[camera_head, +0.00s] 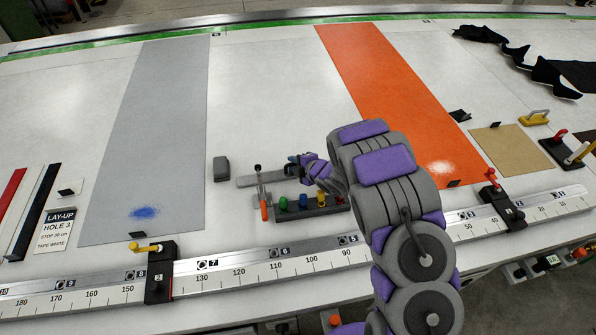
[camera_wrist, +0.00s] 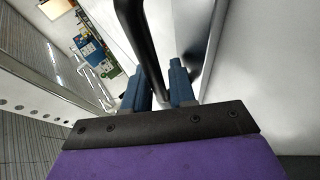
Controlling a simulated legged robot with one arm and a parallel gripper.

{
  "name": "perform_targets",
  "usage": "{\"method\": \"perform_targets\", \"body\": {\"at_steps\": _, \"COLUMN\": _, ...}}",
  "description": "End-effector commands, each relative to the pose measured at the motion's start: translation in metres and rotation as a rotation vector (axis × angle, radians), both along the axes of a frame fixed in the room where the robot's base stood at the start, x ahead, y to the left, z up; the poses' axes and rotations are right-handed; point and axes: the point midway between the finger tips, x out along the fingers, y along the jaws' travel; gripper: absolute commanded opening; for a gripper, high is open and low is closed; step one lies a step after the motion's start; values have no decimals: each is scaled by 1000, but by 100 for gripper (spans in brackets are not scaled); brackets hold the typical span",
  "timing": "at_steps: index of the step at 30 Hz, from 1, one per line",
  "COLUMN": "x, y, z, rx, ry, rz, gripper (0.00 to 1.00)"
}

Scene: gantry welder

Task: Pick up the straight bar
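A flat grey straight bar (camera_head: 247,181) lies on the white table in the head view. In the wrist view the two blue fingers of my gripper (camera_wrist: 160,85) stand apart. A dark rod (camera_wrist: 145,45) runs down between them; I cannot tell whether they touch it or what it belongs to.
An upright clamp with an orange handle (camera_head: 264,209) stands in front of the bar. The knobbed block (camera_head: 312,208) lies close under my gripper, and a small dark block (camera_head: 221,168) is at the left. A long ruler rail (camera_head: 235,270) crosses the front. Table behind the bar is free.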

Motion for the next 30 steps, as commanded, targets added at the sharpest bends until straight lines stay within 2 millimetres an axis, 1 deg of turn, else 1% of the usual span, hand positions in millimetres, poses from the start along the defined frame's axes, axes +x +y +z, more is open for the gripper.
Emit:
{"method": "perform_targets", "body": {"at_steps": 1, "x": 0, "y": -3, "z": 0, "rx": 0, "ry": 1, "rz": -4, "gripper": 27}}
{"method": "perform_targets", "body": {"at_steps": 4, "x": 0, "y": -3, "z": 0, "rx": 0, "ry": 1, "rz": -4, "gripper": 18}}
{"method": "perform_targets", "body": {"at_steps": 9, "x": 0, "y": 4, "z": -2, "rx": -8, "ry": 2, "rz": -3, "gripper": 1}}
{"method": "perform_targets", "body": {"at_steps": 10, "x": 0, "y": 5, "z": -2, "rx": -9, "ry": 2, "rz": -2, "gripper": 0}}
{"method": "perform_targets", "body": {"at_steps": 15, "x": 0, "y": 8, "z": -3, "rx": -12, "ry": 2, "rz": -2, "gripper": 0}}
{"method": "perform_targets", "body": {"at_steps": 25, "x": 0, "y": 1, "z": -3, "rx": -6, "ry": 4, "rz": -2, "gripper": 0}}
{"method": "perform_targets", "body": {"at_steps": 30, "x": 0, "y": 1, "z": -2, "rx": -6, "ry": 4, "rz": -3, "gripper": 0}}
